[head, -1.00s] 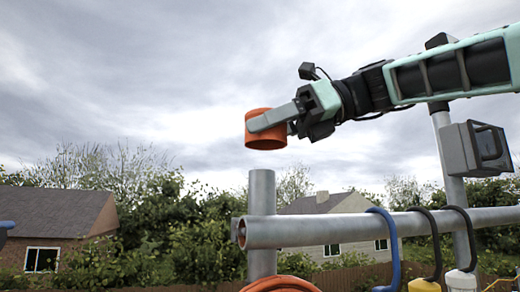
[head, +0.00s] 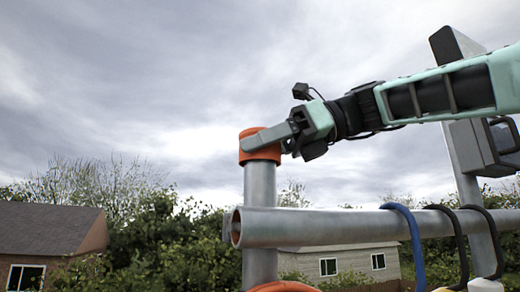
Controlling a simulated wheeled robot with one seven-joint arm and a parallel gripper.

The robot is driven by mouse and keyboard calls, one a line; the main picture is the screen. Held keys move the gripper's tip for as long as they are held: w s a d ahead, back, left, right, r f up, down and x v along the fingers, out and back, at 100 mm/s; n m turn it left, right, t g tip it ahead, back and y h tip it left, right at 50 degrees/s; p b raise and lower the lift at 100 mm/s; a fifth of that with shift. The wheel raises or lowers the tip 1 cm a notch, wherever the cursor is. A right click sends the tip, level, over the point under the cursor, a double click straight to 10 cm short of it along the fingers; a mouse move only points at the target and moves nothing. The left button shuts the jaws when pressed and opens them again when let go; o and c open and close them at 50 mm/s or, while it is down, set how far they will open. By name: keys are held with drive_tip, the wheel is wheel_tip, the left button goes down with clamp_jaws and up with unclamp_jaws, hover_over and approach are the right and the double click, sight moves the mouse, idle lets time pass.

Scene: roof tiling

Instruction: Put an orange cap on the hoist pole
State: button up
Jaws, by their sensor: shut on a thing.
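The orange cap (head: 250,157) sits over the top end of the grey metal hoist pole (head: 260,185) in the head view. The cap looks upright and in line with the pole, and it covers the pole's top. My gripper (head: 265,141) is shut on the cap and reaches in from the right. One finger shows along the cap's near side. The far finger is hidden. How far down the pole top reaches inside the cap cannot be seen.
A horizontal grey pipe (head: 330,227) crosses the pole below the cap. A blue hook (head: 412,235) and two black hooks (head: 455,240) hang on it at the right. An orange ring-like thing (head: 283,287) is at the bottom edge. Open sky surrounds the cap.

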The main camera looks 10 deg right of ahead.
drive_tip(key=shift+f+b, duration=0.75)
drive_tip(key=shift+f, duration=0.35)
drive_tip(key=shift+r+p, duration=0.1)
drive_tip(key=shift+p, duration=0.45)
drive_tip(key=shift+f+b, duration=0.4)
drive_tip(key=shift+f, duration=0.2)
idle(0.7)
drive_tip(key=o, duration=0.7)
drive_tip(key=shift+d, duration=0.1)
drive_tip(key=p, duration=0.5)
approach(261, 169)
drive_tip(key=shift+w+d+r, duration=0.25)
drive_tip(key=shift+w, duration=0.3)
drive_tip(key=shift+w+d+r, duration=0.25)
drive_tip(key=shift+w, duration=0.35)
